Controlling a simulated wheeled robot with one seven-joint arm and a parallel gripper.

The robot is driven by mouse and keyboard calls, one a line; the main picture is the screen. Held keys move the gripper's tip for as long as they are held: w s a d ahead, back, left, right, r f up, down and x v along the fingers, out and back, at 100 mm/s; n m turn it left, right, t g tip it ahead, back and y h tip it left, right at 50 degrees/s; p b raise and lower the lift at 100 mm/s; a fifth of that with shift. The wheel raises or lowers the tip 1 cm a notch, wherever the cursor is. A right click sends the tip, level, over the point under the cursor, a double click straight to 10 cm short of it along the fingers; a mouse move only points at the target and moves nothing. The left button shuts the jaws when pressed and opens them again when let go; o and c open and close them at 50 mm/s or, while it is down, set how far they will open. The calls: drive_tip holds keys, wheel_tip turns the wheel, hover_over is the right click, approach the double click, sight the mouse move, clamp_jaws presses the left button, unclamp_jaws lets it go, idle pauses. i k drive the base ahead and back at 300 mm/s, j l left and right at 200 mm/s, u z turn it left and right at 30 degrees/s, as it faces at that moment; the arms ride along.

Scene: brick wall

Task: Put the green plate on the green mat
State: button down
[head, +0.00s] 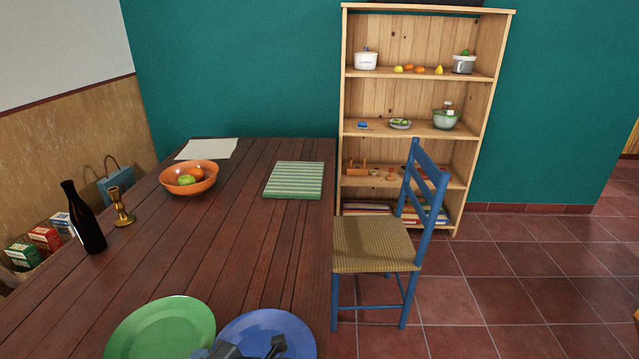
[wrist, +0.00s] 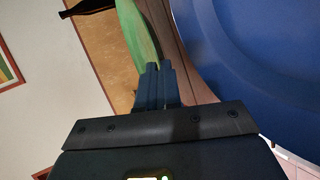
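The green plate (head: 160,331) is at the near edge of the table in the head view, cut off by the frame. In the wrist view the green plate (wrist: 138,42) shows as a narrow, slanted band at the fingertips. My gripper (head: 203,352) reaches across the blue plate to the green plate's right rim. In the wrist view my gripper (wrist: 157,70) has its fingers almost together, seemingly on that rim; the contact is partly hidden. The green striped mat (head: 294,180) lies flat and bare at the table's far right.
A blue plate (head: 285,325) lies right beside the green plate, under my gripper. A blue chair (head: 378,243) stands at the right. The table's middle is clear.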

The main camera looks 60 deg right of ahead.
sight(302, 181)
drive_tip(key=k+l+z, duration=0.2)
drive_tip(key=l, duration=0.2)
drive_tip(key=l+z, duration=0.2)
drive_tip(key=l, duration=0.25)
drive_tip(key=l+z, duration=0.15)
drive_tip(key=l, duration=0.25)
drive_tip(key=k+l, duration=0.05)
